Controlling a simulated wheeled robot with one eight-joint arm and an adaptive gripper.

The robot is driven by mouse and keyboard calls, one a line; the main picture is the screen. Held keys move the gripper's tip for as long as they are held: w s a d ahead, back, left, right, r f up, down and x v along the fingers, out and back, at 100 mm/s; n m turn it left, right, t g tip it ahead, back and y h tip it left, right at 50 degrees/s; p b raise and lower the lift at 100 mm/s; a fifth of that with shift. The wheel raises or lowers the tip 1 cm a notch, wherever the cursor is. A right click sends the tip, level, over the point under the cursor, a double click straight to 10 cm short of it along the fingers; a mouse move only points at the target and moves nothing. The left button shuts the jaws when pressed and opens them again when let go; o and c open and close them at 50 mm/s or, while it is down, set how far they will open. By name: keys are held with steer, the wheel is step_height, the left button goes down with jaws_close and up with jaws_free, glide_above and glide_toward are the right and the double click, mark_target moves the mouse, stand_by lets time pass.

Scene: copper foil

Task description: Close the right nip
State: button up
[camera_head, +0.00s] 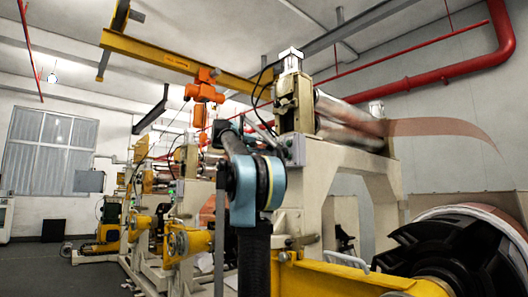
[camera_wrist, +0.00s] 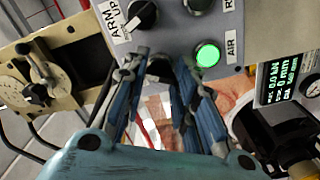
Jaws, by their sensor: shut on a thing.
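The grey control panel (camera_wrist: 175,30) fills the top of the wrist view. It has a black knob (camera_wrist: 141,14) labelled ARM UP, a second black knob (camera_wrist: 199,5) beside a label cut off after R, and a lit green AIR button (camera_wrist: 207,56). My gripper (camera_wrist: 160,72), with blue fingers, is at the panel's lower edge, left of the green button. It is shut on a small dark part (camera_wrist: 160,68) between the fingertips, whose shape is mostly hidden. In the head view, my arm covers the gripper. Steel rollers (camera_head: 345,112) with copper foil (camera_head: 435,127) sit on the machine frame.
A cream bracket with a small lever (camera_wrist: 40,72) is left of my gripper. A digital display (camera_wrist: 284,80) and a black cylindrical part (camera_wrist: 262,128) are close on the right. In the head view, a yellow beam (camera_head: 340,280) and a large black-ended roll (camera_head: 450,250) occupy the lower right.

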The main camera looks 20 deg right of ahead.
steer(key=shift+f+n, duration=0.15)
steer(key=shift+n, duration=0.35)
steer(key=n, duration=0.4)
steer(key=shift+n, duration=0.4)
jaws_close()
steer(key=n, duration=0.5)
steer(key=shift+n, duration=0.4)
steer(key=o, duration=1)
jaws_free()
steer(key=shift+o, duration=0.3)
steer(key=shift+a, duration=0.15)
